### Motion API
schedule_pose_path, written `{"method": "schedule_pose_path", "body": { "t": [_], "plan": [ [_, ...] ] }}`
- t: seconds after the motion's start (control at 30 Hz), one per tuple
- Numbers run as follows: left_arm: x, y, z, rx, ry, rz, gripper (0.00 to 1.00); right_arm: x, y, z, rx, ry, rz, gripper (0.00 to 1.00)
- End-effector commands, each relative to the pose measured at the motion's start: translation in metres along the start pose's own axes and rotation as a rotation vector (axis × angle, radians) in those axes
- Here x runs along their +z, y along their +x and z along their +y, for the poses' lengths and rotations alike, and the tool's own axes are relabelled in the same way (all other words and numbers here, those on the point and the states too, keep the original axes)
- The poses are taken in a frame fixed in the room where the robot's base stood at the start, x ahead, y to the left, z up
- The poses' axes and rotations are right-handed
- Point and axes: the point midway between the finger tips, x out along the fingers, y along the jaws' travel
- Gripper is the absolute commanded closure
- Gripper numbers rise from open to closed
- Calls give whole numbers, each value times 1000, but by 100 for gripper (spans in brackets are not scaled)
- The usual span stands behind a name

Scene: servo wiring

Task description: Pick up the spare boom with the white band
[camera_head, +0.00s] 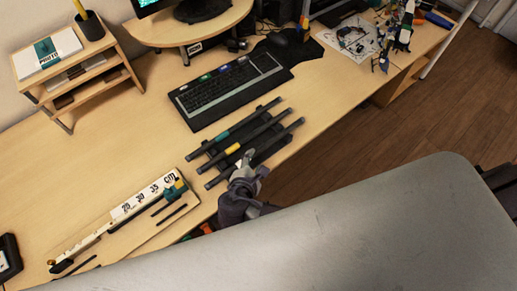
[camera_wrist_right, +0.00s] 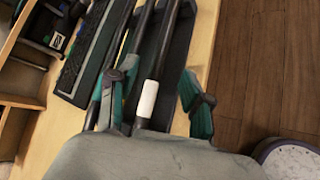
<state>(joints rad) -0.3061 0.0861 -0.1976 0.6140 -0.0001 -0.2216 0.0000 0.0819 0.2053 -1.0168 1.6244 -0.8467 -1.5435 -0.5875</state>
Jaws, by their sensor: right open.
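The spare boom with the white band (camera_head: 284,131) is the nearest of three dark booms lying side by side on a dark rack (camera_head: 196,152). Its white band (camera_wrist_right: 147,99) shows clearly in the right wrist view, between the two fingers of my right gripper (camera_wrist_right: 158,82). In the head view my right gripper (camera_head: 248,168) is over this boom and hides part of it. Its fingers are spread apart and not closed on the boom. I cannot tell whether a finger touches it. My left gripper is not in view.
A boom with a yellow band (camera_head: 233,148) and one with a teal band (camera_head: 222,136) lie close beside it. A keyboard (camera_head: 232,88) is behind the rack. A ruler board (camera_head: 140,200) lies left. The desk edge is close on the right.

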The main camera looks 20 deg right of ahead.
Motion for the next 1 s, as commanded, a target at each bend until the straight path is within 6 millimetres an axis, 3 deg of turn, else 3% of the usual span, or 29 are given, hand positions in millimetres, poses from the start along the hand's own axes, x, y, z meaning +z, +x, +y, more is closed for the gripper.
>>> {"method": "schedule_pose_path", "body": {
  "t": [0.2,0.4,0.7,1.0],
  "plan": [
    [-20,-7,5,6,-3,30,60,-2,23,1,1,-3,-2,50],
    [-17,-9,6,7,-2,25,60,-4,50,0,0,-2,0,50],
    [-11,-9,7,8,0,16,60,-5,54,-2,-2,-1,2,52],
    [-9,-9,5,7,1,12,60,-5,54,-2,-2,-1,2,100]
  ]
}}
